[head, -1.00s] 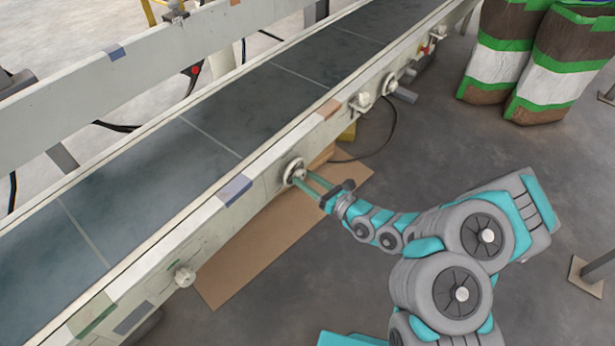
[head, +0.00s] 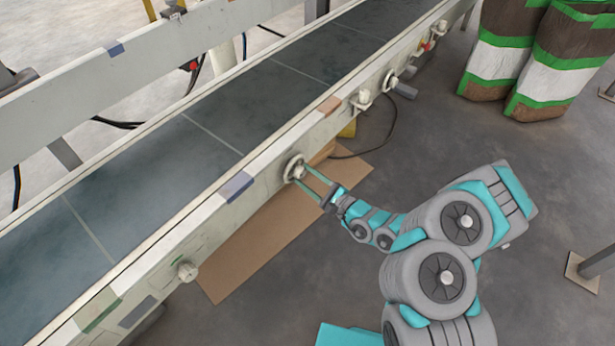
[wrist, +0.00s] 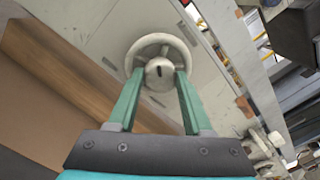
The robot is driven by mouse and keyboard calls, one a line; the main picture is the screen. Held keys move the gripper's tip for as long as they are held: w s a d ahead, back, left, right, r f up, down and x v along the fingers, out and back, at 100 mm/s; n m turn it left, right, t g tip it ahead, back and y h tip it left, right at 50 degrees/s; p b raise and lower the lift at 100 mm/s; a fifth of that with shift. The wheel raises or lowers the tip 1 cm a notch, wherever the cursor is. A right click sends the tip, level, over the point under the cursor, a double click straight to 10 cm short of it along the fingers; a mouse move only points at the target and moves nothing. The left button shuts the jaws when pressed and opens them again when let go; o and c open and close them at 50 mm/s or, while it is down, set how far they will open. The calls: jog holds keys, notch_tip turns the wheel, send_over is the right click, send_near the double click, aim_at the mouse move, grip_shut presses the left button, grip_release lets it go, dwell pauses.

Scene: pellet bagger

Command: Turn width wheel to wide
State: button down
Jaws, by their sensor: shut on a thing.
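The width wheel is a pale grey handwheel (head: 292,166) on the near side face of the conveyor rail. It shows as a spoked ring with a round hub in the wrist view (wrist: 161,45). My gripper (head: 304,173) reaches it from the right, its two green fingers shut on the hub. In the wrist view the fingertips (wrist: 161,73) sit at either side of the hub, which has a dark slot. No width scale or wide mark is readable.
The conveyor belt (head: 150,190) runs diagonally behind the rail. Another knob (head: 187,271) is lower left, and further fittings (head: 362,100) are up the rail. A cardboard sheet (head: 240,245) lies on the floor below. Striped sacks (head: 500,60) stand at upper right.

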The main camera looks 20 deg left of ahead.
jog(key=n, duration=0.4)
jog(key=shift+f+n+g, duration=0.15)
jog(key=shift+n+g, duration=0.15)
jog(key=shift+n, duration=0.1)
jog(key=n+b, duration=0.1)
jog(key=n, duration=0.4)
jog(key=shift+y, duration=0.4)
jog(key=n+b, duration=0.1)
jog(key=n, duration=0.3)
jog(key=shift+w+f+n+g+b, duration=0.1)
jog(key=shift+f+n+g+b, duration=0.05)
jog(key=shift+n+g+b, duration=0.2)
jog(key=n+b, duration=0.1)
jog(key=n, duration=0.4)
jog(key=shift+g+b, duration=0.35)
jog(key=shift+b, duration=0.05)
jog(key=shift+n, duration=0.35)
jog(key=shift+c, duration=1.6)
grip_release()
jog(key=shift+d, duration=0.1)
